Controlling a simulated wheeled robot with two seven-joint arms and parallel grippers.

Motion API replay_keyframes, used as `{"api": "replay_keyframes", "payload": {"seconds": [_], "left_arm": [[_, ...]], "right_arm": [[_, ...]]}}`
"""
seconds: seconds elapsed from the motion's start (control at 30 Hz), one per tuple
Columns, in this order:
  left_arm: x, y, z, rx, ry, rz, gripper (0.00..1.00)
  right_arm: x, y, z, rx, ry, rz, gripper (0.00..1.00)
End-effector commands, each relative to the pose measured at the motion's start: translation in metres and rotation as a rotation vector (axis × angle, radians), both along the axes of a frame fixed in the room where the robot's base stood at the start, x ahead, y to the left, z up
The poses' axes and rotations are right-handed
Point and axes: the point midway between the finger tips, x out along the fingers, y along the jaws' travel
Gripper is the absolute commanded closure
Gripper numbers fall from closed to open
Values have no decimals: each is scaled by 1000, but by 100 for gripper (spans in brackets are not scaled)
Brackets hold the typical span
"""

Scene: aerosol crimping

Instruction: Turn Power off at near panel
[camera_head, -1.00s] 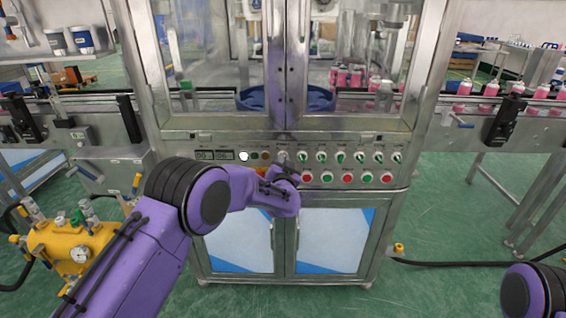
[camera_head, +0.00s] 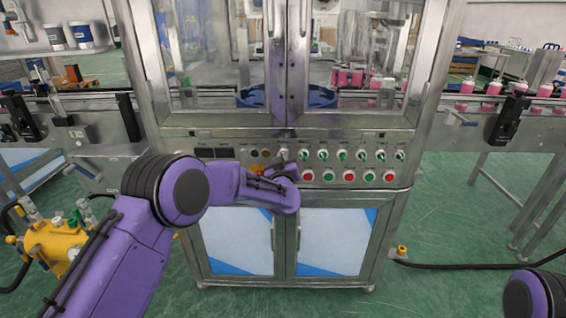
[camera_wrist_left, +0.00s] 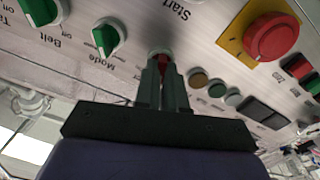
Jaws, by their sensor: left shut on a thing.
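The control panel (camera_head: 335,163) runs across the front of the machine, with knobs and round buttons. My left gripper (camera_head: 281,163) is at the panel, left of the row of green knobs. In the left wrist view my left gripper (camera_wrist_left: 163,72) is shut on a selector knob (camera_wrist_left: 160,53), the power knob by its place. Only a little of the knob shows between the fingers, with a reddish part; its label is hidden. The small displays (camera_head: 215,153) and the round lamps (camera_head: 260,154) beside it look dark. My right gripper is out of view.
A red stop button on a yellow plate (camera_wrist_left: 272,37) stands close by in the wrist view. A green Mode knob (camera_wrist_left: 107,38) is on the other side. Cabinet doors (camera_head: 335,240) are below the panel. A conveyor with pink bottles (camera_head: 490,88) is at right.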

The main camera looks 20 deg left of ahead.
Motion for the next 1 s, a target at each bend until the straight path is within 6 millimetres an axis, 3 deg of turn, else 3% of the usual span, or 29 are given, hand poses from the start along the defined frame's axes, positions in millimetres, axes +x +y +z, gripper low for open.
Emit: {"api": "replay_keyframes", "payload": {"seconds": [0.4, 0.97, 1.0], "left_arm": [[-1, 0, -3, -179, -47, -2, 100], [-1, 0, -4, -204, -53, -1, 100], [-1, 0, -4, -204, -53, -1, 77]], "right_arm": [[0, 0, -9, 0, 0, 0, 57], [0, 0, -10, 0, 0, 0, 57], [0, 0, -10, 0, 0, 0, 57]]}}
